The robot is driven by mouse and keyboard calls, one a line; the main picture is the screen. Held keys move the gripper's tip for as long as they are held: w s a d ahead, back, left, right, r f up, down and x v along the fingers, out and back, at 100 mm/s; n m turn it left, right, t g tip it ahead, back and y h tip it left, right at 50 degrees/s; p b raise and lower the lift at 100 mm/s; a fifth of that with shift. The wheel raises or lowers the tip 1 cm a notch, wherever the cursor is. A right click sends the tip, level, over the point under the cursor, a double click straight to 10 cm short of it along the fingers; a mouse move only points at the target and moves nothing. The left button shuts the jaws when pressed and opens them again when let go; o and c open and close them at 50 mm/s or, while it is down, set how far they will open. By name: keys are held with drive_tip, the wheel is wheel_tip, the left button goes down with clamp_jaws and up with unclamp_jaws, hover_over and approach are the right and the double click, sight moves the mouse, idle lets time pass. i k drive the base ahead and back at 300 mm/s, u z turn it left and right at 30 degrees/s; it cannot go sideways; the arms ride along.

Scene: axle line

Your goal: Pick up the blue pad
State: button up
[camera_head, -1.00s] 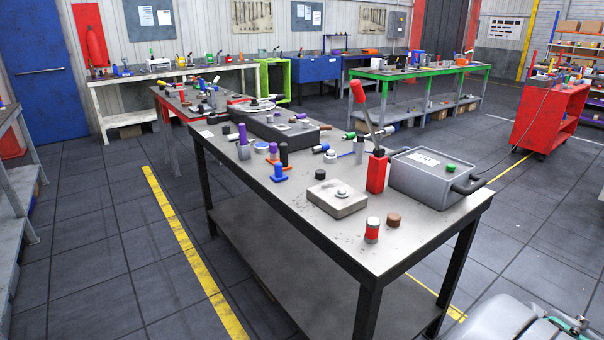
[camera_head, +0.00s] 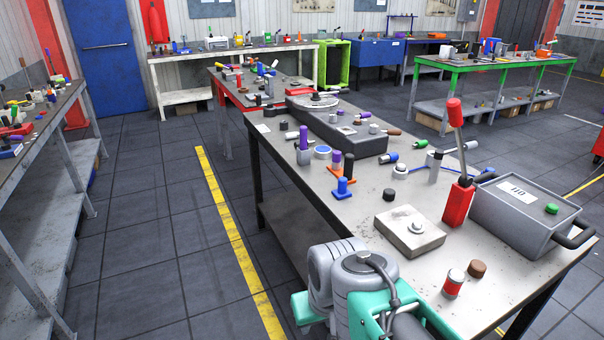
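No flat blue pad can be made out for certain. A small blue piece with an upright knob on a flat base (camera_head: 343,188) stands on the near steel table (camera_head: 300,205), by its left edge. A blue-rimmed roll (camera_head: 322,152) lies farther back on the same table, left of the long dark grey box. A thin blue item (camera_head: 460,150) lies near the table's right side, too small to identify. My arm's grey and teal links show at the bottom centre, over the near left corner of the table. My gripper is not in view.
A grey block (camera_head: 408,233), a red lever (camera_head: 458,203), a grey box (camera_head: 520,215), a red-and-white can (camera_head: 454,283) and a brown cap (camera_head: 476,269) crowd the near table. A workbench (camera_head: 60,140) stands at left. The floor around the yellow line (camera_head: 230,225) is clear.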

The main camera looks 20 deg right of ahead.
sight(342, 193)
drive_tip(key=u, duration=0.35)
drive_tip(key=i, duration=2.15)
drive_tip(key=u, duration=0.15)
